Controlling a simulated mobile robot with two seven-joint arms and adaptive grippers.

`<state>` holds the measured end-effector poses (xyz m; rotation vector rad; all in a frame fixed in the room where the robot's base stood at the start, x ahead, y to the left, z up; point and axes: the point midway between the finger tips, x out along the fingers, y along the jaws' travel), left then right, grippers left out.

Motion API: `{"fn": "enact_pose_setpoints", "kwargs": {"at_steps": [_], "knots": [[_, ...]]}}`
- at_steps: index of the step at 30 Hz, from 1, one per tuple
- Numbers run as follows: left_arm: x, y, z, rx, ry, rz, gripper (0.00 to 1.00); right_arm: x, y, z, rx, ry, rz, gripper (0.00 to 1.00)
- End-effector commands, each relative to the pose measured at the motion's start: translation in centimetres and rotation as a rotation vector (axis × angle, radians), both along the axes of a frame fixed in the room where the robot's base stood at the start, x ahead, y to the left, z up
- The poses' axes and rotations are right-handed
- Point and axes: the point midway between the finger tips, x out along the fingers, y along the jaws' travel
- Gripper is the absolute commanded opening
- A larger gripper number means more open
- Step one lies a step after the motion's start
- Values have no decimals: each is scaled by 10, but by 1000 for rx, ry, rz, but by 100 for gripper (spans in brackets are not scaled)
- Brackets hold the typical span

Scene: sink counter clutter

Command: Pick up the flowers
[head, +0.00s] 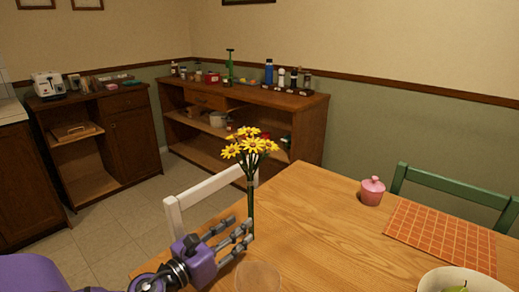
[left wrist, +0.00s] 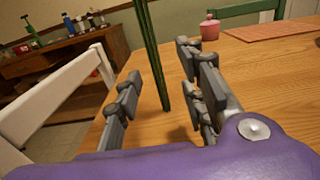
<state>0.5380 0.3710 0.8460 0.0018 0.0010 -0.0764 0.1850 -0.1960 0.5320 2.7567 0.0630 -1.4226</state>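The yellow flowers (head: 250,150) stand upright on long green stems at the near left edge of the wooden table. My left gripper (head: 238,234) is low beside the stems in the head view, its fingers pointing towards them. In the left wrist view, the green stems (left wrist: 151,50) run down between the spread fingers of my left gripper (left wrist: 160,75), with gaps on both sides. The gripper looks open and not closed on the stems. The blooms are out of the left wrist view. My right gripper is not in view.
On the wooden table (head: 310,220) are a pink pot (head: 372,191), an orange placemat (head: 440,236), a bowl with green fruit (head: 432,280) and a glass-like round item (head: 258,276) near my gripper. A white chair (head: 205,188) stands close on the left, a green chair (head: 450,188) behind.

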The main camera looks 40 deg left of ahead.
Motion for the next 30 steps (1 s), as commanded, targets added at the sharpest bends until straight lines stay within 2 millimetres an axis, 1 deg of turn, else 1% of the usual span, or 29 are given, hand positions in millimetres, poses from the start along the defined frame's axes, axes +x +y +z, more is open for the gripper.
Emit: {"fn": "enact_pose_setpoints", "kwargs": {"at_steps": [1,4,7,12,15,18,23,24,25,30], "knots": [[7,0,2,1,-3,-1,37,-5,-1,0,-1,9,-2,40],[19,-1,2,2,-3,-1,37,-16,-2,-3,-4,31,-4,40],[30,1,1,0,-3,0,37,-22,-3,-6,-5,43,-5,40],[56,3,-1,0,-3,0,37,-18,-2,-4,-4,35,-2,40],[67,2,-1,-2,-3,0,37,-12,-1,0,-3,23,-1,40],[70,2,-2,-2,-2,0,37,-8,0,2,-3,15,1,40],[70,2,-2,-2,-1,0,37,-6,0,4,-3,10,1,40],[70,2,-2,-2,-1,0,36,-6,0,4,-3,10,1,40],[70,2,-2,-2,-1,0,32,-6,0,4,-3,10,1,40],[70,2,-2,-3,-2,0,9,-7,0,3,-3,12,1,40]]}}
